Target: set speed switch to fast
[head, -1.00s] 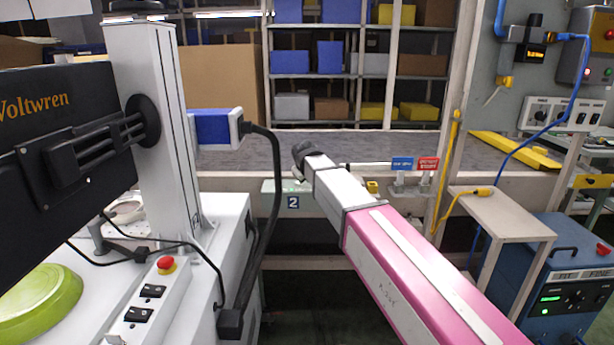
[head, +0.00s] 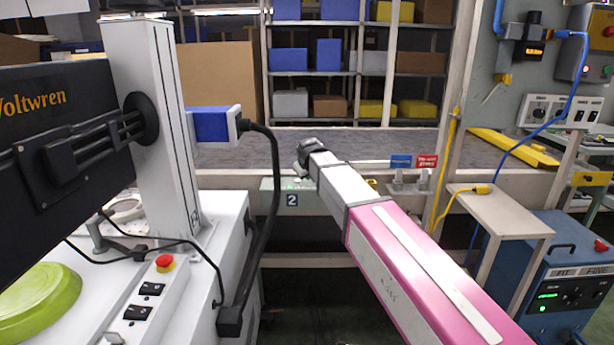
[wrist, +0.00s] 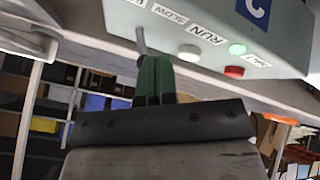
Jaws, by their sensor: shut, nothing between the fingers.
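In the wrist view a pale control box (wrist: 210,20) hangs at the top, with labels that read SLOW and RUN and another cut off at the left. The speed switch (wrist: 141,38) is a thin metal lever sticking down by the SLOW label. My gripper (wrist: 154,58) has green fingers, shut and empty, with their tips right beside the lever; I cannot tell whether they touch it. A white button, a green light and a red button (wrist: 233,72) sit further right. In the head view the control box (head: 270,198) is partly behind my arm, and my fingers are hidden.
The conveyor (head: 350,146) runs behind the box, with small blue and red signs (head: 427,161) on its edge. A white machine with a red stop button (head: 165,261) stands left. A small stand (head: 500,212) and a blue power unit (head: 570,275) stand right.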

